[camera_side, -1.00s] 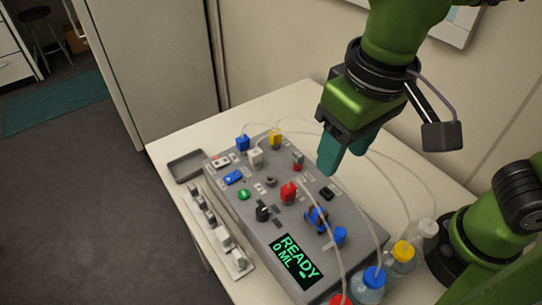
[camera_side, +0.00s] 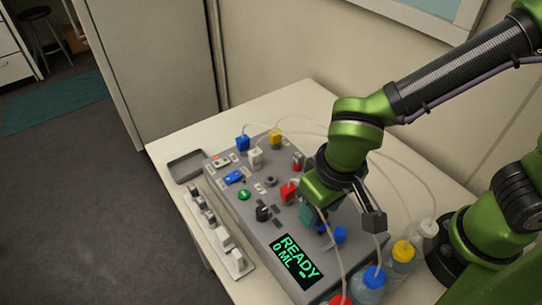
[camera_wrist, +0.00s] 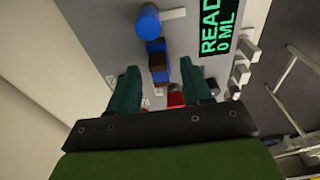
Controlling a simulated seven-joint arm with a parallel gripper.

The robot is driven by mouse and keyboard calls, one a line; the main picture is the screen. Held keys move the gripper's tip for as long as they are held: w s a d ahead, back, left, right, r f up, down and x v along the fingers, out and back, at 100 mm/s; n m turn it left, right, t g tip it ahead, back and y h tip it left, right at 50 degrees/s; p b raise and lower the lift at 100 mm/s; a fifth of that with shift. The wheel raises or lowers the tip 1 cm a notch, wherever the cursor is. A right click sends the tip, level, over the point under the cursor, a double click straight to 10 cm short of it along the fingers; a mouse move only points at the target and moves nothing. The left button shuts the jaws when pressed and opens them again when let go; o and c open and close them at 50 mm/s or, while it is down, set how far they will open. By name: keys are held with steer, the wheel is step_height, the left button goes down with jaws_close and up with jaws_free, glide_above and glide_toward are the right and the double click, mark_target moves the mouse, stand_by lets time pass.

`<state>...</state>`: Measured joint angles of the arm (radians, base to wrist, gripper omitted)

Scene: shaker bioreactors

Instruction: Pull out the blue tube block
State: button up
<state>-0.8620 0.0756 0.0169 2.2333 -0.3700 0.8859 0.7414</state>
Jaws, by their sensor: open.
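A blue block (camera_side: 242,143) with a thin tube from its top sits at the far left corner of the grey machine (camera_side: 222,190) in the side view. My gripper (camera_side: 314,220) is well away from it, low over the machine's right part. In the wrist view, my open gripper (camera_wrist: 159,67) has its teal fingers apart, with a blue and brown piece (camera_wrist: 157,60) showing in the gap between the fingertips. I cannot tell contact. The gripper hides most of this piece in the side view. A blue round knob (camera_wrist: 148,20) is beside it.
Yellow (camera_side: 275,138), white (camera_side: 255,157) and red (camera_side: 289,190) blocks with tubes stand on the machine. The screen (camera_side: 295,262) reads READY 0 ML. Capped bottles (camera_side: 372,282) stand at the right. A grey tray (camera_side: 186,166) lies beside the machine.

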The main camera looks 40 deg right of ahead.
steer(key=shift+f, duration=0.45)
jaws_close()
steer(key=shift+r, duration=0.3)
steer(key=shift+r, duration=0.35)
steer(key=shift+r, duration=0.25)
steer(key=shift+r, duration=0.5)
